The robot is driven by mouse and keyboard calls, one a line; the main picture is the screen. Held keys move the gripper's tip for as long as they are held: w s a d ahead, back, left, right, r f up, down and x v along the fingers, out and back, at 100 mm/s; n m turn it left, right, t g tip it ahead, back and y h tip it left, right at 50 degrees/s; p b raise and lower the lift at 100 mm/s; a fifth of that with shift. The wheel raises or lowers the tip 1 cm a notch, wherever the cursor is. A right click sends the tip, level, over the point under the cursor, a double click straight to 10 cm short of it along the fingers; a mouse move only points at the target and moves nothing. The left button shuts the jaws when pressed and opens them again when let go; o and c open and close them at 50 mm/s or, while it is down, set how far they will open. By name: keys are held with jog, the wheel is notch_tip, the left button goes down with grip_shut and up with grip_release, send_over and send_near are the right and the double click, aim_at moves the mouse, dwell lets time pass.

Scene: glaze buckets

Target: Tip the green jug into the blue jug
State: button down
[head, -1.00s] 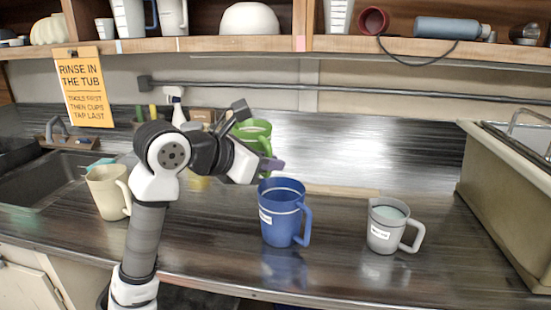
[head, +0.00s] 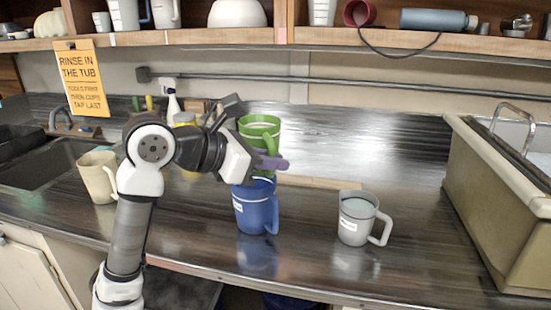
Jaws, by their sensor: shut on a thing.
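The green jug (head: 261,125) is held upright in my gripper (head: 271,162), which is shut on it. The gripper hides part of its near side. In the picture the green jug is just above and behind the rim of the blue jug (head: 257,211); I cannot tell the exact gap between them. The blue jug stands upright on the counter, with its handle to the right and a white label at its left. Its opening is partly hidden by the gripper and the green jug.
A grey jug (head: 356,221) with pale contents stands to the right on the dark counter (head: 420,240). A cream jug (head: 97,178) stands left by the sink (head: 40,168). A beige tub (head: 500,205) bounds the right. A shelf (head: 400,44) runs above.

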aim_at(264, 142)
jog(key=shift+f+b, duration=1.05)
jog(key=shift+f, duration=1)
jog(key=shift+r+p, duration=0.4)
jog(key=shift+p, duration=0.15)
jog(key=n+g, duration=0.2)
jog(key=r+n+g, duration=0.1)
jog(key=n+g, duration=0.1)
jog(key=n, duration=0.1)
jog(key=shift+a+r+h, duration=0.1)
jog(key=shift+h, duration=0.2)
jog(key=shift+w+a+r+n+g+h+p, duration=0.1)
jog(key=shift+w+r+n+g+h+p, duration=0.25)
jog(key=shift+w+r+n+g, duration=0.45)
jog(key=shift+w+f+n+g, duration=0.15)
jog(key=shift+n+g, duration=0.15)
jog(key=shift+n, duration=0.1)
jog(key=shift+w+a+r+n+p, duration=0.15)
jog(key=shift+w+r+n+p, duration=0.15)
jog(key=shift+r+p, duration=0.25)
jog(key=shift+w+n+g+h, duration=0.25)
jog(key=shift+w+n+g, duration=0.05)
jog(key=shift+g, duration=0.1)
jog(key=shift+f, duration=0.2)
jog(key=shift+w+a+r+n+g+p, duration=0.15)
jog(key=shift+w+r+n+p, duration=0.15)
jog(key=shift+r+p, duration=0.25)
jog(key=shift+w+a+r+n+g+p, duration=0.1)
jog(key=shift+w+r+n+g+p, duration=0.2)
jog(key=shift+p, duration=0.35)
jog(key=shift+f, duration=0.25)
